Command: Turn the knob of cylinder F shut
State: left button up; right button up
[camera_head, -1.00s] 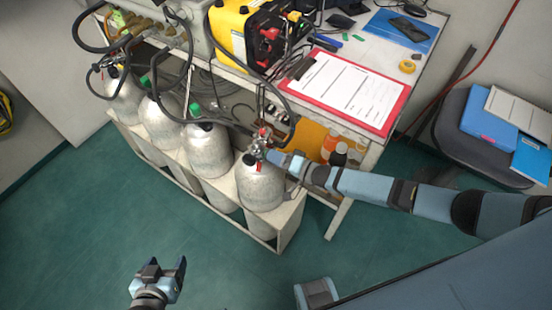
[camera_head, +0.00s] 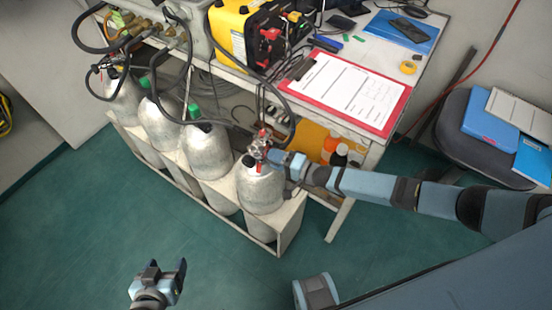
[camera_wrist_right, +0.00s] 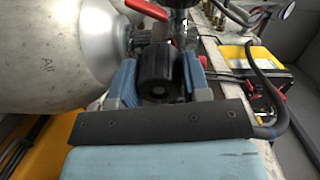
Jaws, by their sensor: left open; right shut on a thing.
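The cylinder at the near right end of the rack (camera_head: 261,190) is silver, upright, with a metal valve and red parts on top; I cannot read a letter F on it. In the right wrist view its pale body (camera_wrist_right: 55,50) fills the left side. My right gripper (camera_head: 276,157) reaches the valve from the right. In the right wrist view my right gripper (camera_wrist_right: 158,88) is shut on a ribbed black knob (camera_wrist_right: 157,68), one blue finger on each side. A red lever (camera_wrist_right: 147,9) shows just beyond the knob. My left gripper (camera_head: 166,269) is open and empty above the floor.
Several other silver cylinders (camera_head: 207,150) stand in the white rack (camera_head: 291,222), with black hoses above. The bench carries a red clipboard (camera_head: 371,107) and a yellow machine (camera_head: 235,30). A chair (camera_head: 462,137) stands at the right. Green floor in front is clear.

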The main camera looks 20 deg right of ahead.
jog(key=o, duration=0.9)
jog(key=v, duration=1.3)
jog(key=shift+s+d, duration=0.25)
jog(key=shift+d, duration=0.05)
